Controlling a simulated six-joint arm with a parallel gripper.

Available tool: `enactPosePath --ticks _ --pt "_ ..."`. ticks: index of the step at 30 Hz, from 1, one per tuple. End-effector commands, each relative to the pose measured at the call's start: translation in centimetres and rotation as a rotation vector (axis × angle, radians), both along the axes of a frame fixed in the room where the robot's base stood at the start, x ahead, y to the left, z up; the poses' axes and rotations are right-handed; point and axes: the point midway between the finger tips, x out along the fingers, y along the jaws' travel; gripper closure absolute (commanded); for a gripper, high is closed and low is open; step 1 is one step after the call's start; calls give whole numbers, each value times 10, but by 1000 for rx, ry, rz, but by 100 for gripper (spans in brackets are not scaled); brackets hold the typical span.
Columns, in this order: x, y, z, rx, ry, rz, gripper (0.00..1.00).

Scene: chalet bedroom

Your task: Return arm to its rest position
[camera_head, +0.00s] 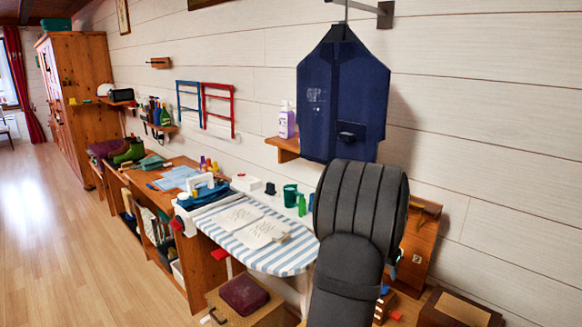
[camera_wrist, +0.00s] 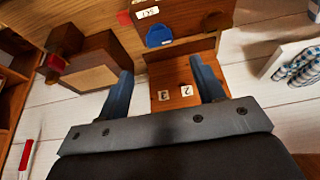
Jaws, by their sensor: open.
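My gripper (camera_wrist: 162,66) shows in the wrist view with its two blue-grey fingers spread wide apart. Nothing is between the fingertips. Beyond them is a wooden panel (camera_wrist: 172,72) with small number labels on it; I cannot tell how far it is from the tips. In the head view my dark grey arm stands upright in the right foreground, and my gripper is hidden behind it or too small to make out.
A wooden box (camera_head: 455,310) stands low on the right. Open floor (camera_head: 60,240) lies far left.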

Motion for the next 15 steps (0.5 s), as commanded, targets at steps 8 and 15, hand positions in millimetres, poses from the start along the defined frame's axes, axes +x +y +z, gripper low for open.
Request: enactPosePath --ticks 8,15 --pt "13 -14 -49 2 2 -2 38" --pt "22 -22 -76 1 2 -1 38"
